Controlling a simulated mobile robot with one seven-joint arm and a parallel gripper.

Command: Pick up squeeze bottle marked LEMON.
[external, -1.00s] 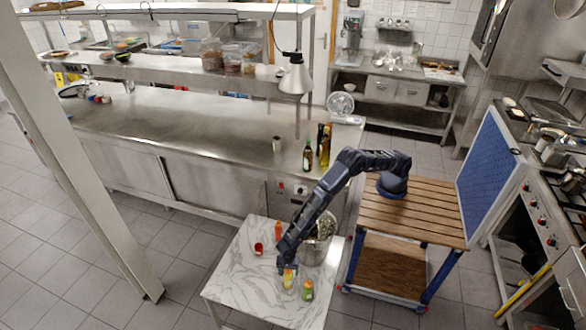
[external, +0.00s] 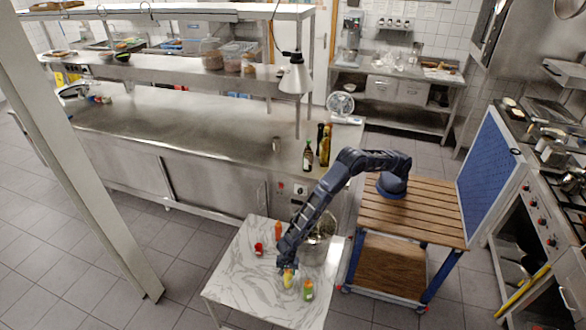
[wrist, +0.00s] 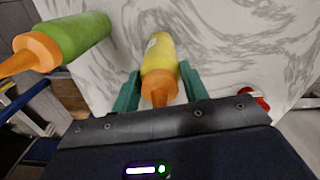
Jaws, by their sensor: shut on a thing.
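A yellow squeeze bottle (wrist: 160,58) with an orange nozzle stands between the green fingers of my gripper (wrist: 158,88) in the wrist view. The gripper is shut on it. In the external view the yellow bottle (external: 288,280) is just under my gripper (external: 287,268), at the front of the marble-topped table (external: 240,278). I cannot read a label on it. I cannot tell whether its base touches the table.
A green bottle with an orange nozzle (external: 308,290) stands close to the right. A red item (external: 258,248) and an orange bottle (external: 278,230) are farther back. A metal pot (external: 318,248) stands behind my gripper. The table's left part is clear.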

